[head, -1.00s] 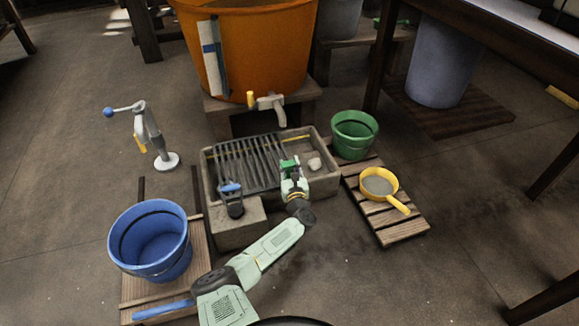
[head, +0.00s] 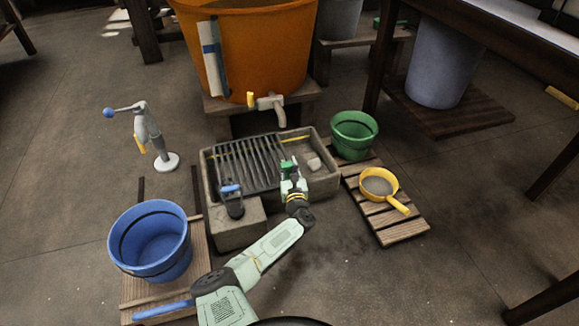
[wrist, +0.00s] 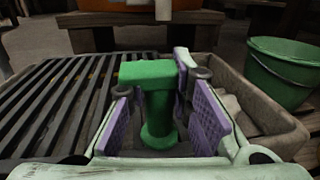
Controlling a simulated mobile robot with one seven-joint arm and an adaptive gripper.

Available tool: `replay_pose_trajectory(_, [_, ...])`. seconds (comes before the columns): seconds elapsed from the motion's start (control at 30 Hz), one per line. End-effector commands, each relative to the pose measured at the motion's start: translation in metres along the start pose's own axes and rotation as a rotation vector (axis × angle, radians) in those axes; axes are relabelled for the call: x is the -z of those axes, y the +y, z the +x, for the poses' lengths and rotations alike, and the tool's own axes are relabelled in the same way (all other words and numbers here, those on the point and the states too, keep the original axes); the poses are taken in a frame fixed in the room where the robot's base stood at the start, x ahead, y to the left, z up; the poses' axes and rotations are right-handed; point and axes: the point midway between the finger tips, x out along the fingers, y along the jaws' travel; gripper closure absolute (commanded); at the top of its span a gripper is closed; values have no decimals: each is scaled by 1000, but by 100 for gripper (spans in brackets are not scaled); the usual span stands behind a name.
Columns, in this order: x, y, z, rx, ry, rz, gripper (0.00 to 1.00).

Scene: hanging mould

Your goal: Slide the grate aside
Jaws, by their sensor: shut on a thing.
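The grate (head: 245,163), a dark panel of parallel bars, lies over the left part of a grey stone trough (head: 322,183). It also shows at the left in the wrist view (wrist: 50,95). A green handle (wrist: 158,100) with a T-shaped top stands at the grate's right side. My gripper (head: 290,172) is over the trough, shut on this handle, with its purple pads (wrist: 208,118) on either side. The handle's foot is partly hidden, so I cannot see how it joins the grate. The trough's right part is uncovered.
A pale lump (head: 315,164) lies in the trough's open right part. An orange tub (head: 260,45) with a tap (head: 270,104) stands behind. A green bucket (head: 354,135) and yellow pan (head: 379,186) are right, a blue bucket (head: 152,240) left. A black-and-blue tool (head: 232,200) stands in front.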

Motion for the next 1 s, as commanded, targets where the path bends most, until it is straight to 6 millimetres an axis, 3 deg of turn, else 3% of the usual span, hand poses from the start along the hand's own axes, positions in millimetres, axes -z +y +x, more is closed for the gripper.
replay_pose_trajectory(0.2, [-2, 36, -6, -8, 1, 0, 100])
replay_pose_trajectory(0.53, [0, 39, -6, -3, 1, 0, 100])
replay_pose_trajectory(0.57, [0, 38, -6, -3, 1, 0, 79])
replay_pose_trajectory(0.87, [0, 38, -6, -3, 1, 0, 59])
replay_pose_trajectory(1.0, [0, 38, -6, -3, 1, 0, 59])
